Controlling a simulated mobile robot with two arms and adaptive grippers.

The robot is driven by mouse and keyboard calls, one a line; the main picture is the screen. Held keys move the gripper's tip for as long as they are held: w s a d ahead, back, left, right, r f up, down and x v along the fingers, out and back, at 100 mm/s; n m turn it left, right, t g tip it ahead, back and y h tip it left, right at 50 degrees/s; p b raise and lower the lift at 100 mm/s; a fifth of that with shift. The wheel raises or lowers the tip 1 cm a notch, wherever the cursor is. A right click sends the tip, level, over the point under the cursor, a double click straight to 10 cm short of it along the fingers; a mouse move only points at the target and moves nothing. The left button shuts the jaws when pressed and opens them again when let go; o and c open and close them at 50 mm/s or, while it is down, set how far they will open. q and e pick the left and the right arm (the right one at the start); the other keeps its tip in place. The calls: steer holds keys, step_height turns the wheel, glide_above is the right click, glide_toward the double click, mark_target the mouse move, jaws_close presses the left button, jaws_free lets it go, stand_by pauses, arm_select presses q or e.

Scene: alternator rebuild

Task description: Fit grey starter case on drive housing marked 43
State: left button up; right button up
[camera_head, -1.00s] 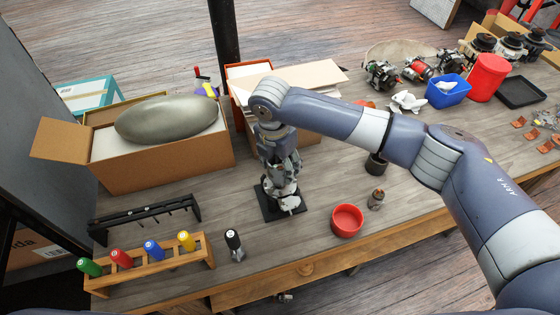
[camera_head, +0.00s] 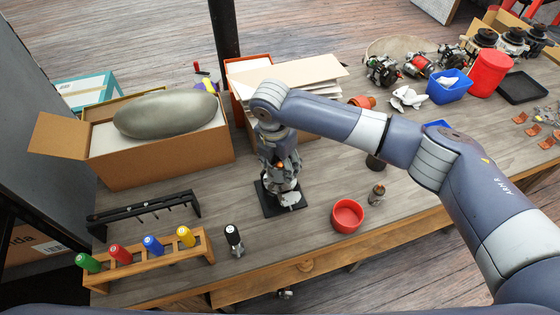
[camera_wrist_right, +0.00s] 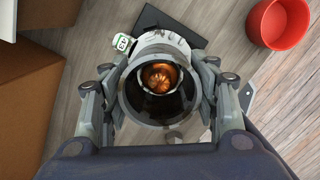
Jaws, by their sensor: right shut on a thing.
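My right gripper (camera_wrist_right: 160,84) is shut on the grey starter case (camera_wrist_right: 146,116), a dark, open-ended cylinder. The wrist view looks down into its bore, where coppery orange parts show. The silvery drive housing (camera_wrist_right: 172,40) shows just beyond the case's upper rim, with a white and green tag marked 43 (camera_wrist_right: 122,43) at its left. In the head view my right gripper (camera_head: 279,166) is over the black base plate (camera_head: 290,207), with silvery metal below it. I cannot tell whether the case touches the housing. My left gripper is out of view.
A red bowl (camera_head: 347,215) and a small metal part (camera_head: 376,195) stand right of the base plate. A screwdriver rack (camera_head: 150,262) and a black rack (camera_head: 145,212) are at the left. An open carton (camera_head: 175,160) holds a large grey oval. A blue bin (camera_head: 450,90) is back right.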

mark_target(280, 172)
steer(key=shift+f, duration=0.3)
steer(key=shift+f, duration=0.1)
steer(key=shift+f+b, duration=0.6)
steer(key=shift+f, duration=0.45)
steer(key=shift+f, duration=0.25)
stand_by(0.8)
steer(key=o, duration=1.7)
steer(key=shift+o, duration=0.2)
steer(key=shift+f, duration=0.1)
